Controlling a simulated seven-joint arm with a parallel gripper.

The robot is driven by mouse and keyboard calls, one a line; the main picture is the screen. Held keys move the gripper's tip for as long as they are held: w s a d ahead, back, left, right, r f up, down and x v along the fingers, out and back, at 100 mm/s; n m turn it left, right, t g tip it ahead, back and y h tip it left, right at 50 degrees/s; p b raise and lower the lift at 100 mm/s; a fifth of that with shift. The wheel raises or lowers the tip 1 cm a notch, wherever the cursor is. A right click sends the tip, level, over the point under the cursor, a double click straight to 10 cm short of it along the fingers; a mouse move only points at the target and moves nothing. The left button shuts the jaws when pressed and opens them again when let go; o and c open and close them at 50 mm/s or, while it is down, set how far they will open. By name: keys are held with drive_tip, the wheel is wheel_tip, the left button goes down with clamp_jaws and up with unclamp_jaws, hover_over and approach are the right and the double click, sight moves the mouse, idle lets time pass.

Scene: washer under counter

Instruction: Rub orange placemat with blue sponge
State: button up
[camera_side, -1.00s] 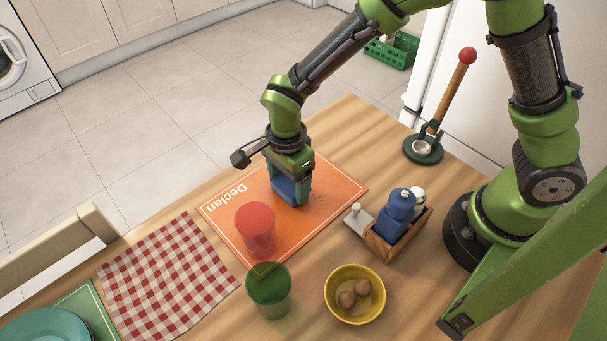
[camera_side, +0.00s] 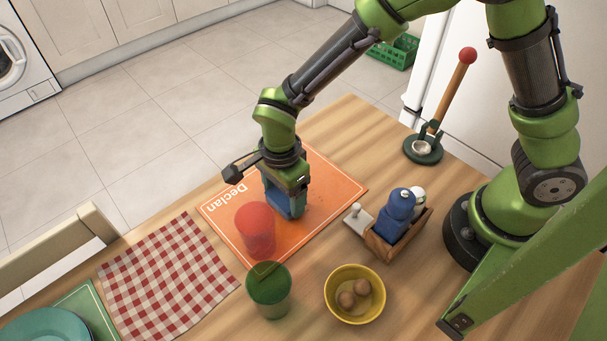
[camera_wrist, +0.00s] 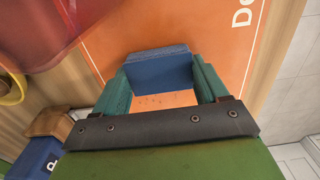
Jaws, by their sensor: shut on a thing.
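The orange placemat (camera_side: 318,177) lies flat on the wooden table, with white lettering "Declan" and a thin white border. My gripper (camera_side: 287,208) points down over the middle of the placemat and is shut on the blue sponge (camera_side: 277,200). In the wrist view the sponge (camera_wrist: 160,72) sits between the two green fingers. Small dark specks (camera_wrist: 158,100) show on the placemat beside the sponge. The sponge is low, at or very near the placemat; its underside is hidden, so I cannot tell contact for certain.
A red cup (camera_side: 256,232) stands on the placemat close to my gripper. A green cup (camera_side: 269,291), a yellow bowl (camera_side: 354,312) and a wooden caddy (camera_side: 412,240) stand nearby. A checkered cloth (camera_side: 165,280) lies left. The placemat's far right part is clear.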

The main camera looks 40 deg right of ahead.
sight(315, 192)
drive_tip(key=shift+d, duration=5.1)
drive_tip(key=shift+s+a, duration=0.55)
drive_tip(key=shift+s, duration=0.3)
drive_tip(key=shift+a, duration=1.2)
drive_tip(key=shift+a+r, duration=0.15)
drive_tip(key=shift+a, duration=0.6)
drive_tip(key=shift+a+f, duration=0.2)
drive_tip(key=shift+a, duration=0.15)
drive_tip(key=shift+a+r, duration=0.15)
drive_tip(key=shift+a, duration=3.25)
wheel_tip(315, 192, up, 8)
